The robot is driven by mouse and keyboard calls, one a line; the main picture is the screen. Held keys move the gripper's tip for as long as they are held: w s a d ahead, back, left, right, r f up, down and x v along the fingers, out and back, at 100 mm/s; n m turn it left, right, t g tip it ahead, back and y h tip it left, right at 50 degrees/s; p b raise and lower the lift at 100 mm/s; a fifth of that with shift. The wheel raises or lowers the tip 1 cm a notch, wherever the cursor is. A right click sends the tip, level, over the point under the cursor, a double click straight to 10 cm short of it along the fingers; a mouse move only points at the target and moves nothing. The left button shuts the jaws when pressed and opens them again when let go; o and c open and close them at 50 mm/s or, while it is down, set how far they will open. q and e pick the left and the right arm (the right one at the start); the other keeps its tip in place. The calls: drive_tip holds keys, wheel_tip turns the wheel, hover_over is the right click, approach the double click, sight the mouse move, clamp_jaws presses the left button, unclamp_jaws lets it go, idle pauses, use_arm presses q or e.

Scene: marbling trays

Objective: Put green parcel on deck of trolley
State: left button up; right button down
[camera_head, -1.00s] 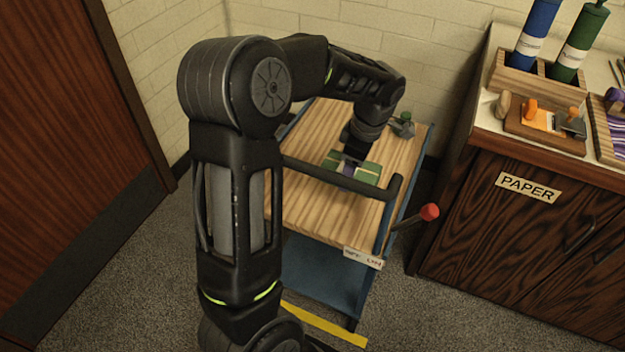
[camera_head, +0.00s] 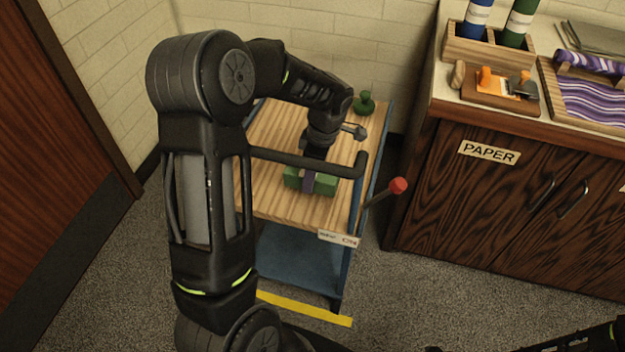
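The trolley has a pale wooden deck (camera_head: 284,208), blue sides and a dark push bar.
A small green knobbed object (camera_head: 364,102) stands at the deck's far right corner. A red-knobbed lever (camera_head: 398,186) sticks out on the trolley's right. A dark PAPER cabinet (camera_head: 470,200) with tools on top is at right. A wooden door (camera_head: 50,140) is at left.

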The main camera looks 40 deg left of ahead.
use_arm(q)
drive_tip(key=shift+f, duration=1.85)
drive_tip(key=shift+f, duration=0.1)
drive_tip(key=o, duration=1.3)
drive_tip(key=shift+f, duration=0.1)
drive_tip(key=o, duration=0.4)
drive_tip(key=shift+o, duration=0.2)
